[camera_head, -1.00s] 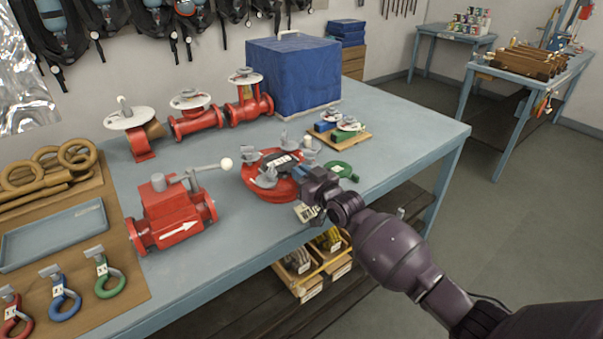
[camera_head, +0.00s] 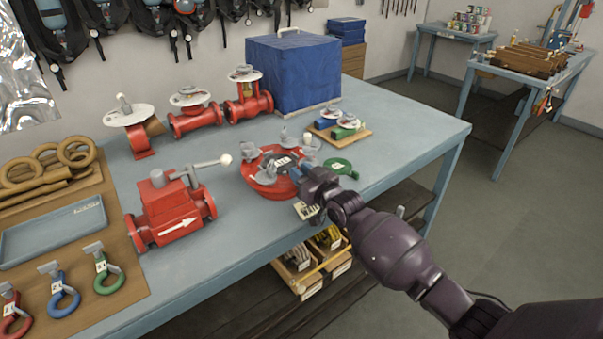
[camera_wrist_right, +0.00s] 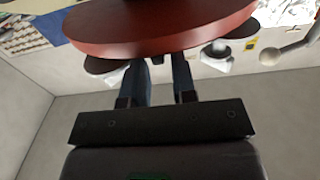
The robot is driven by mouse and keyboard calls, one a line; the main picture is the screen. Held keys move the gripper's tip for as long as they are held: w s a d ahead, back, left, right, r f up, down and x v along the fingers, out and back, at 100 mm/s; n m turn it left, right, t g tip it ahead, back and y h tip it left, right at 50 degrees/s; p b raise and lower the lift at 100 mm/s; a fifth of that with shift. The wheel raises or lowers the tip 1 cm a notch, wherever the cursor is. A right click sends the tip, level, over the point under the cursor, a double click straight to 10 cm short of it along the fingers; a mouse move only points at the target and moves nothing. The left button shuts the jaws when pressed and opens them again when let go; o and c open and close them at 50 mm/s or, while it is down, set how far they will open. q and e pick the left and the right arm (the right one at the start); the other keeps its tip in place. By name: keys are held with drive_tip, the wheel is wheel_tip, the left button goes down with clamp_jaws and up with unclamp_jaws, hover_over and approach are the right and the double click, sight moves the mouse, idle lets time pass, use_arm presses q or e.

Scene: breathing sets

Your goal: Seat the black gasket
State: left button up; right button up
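The red round flange (camera_head: 258,184) lies on the bench with grey clamps standing around its rim. A dark piece with a white label, probably the black gasket (camera_head: 283,159), shows at its middle; the gasket's ring cannot be made out clearly. My right gripper (camera_head: 298,172) is at the flange's near right side and covers part of it. In the right wrist view the two fingers (camera_wrist_right: 162,72) stand apart with a bare gap between them. Their tips reach the underside edge of the red disc (camera_wrist_right: 160,32). My left gripper is out of view.
A red valve (camera_head: 170,205) stands left of the flange. A green ring (camera_head: 340,166) lies just right of my gripper. A wooden board with blue and green pieces (camera_head: 350,138) and a blue box (camera_head: 292,75) are behind.

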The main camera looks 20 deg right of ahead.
drive_tip(key=shift+o, duration=1.2)
drive_tip(key=shift+f, duration=0.1)
drive_tip(key=v, duration=0.3)
drive_tip(key=shift+s+d+f, duration=0.1)
drive_tip(key=shift+d+f, duration=0.05)
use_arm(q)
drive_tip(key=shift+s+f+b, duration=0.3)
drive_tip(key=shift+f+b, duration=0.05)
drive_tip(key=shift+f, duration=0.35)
use_arm(e)
drive_tip(key=v, duration=0.7)
drive_tip(key=shift+s+r, duration=0.3)
drive_tip(key=shift+s, duration=0.05)
drive_tip(key=shift+f, duration=0.1)
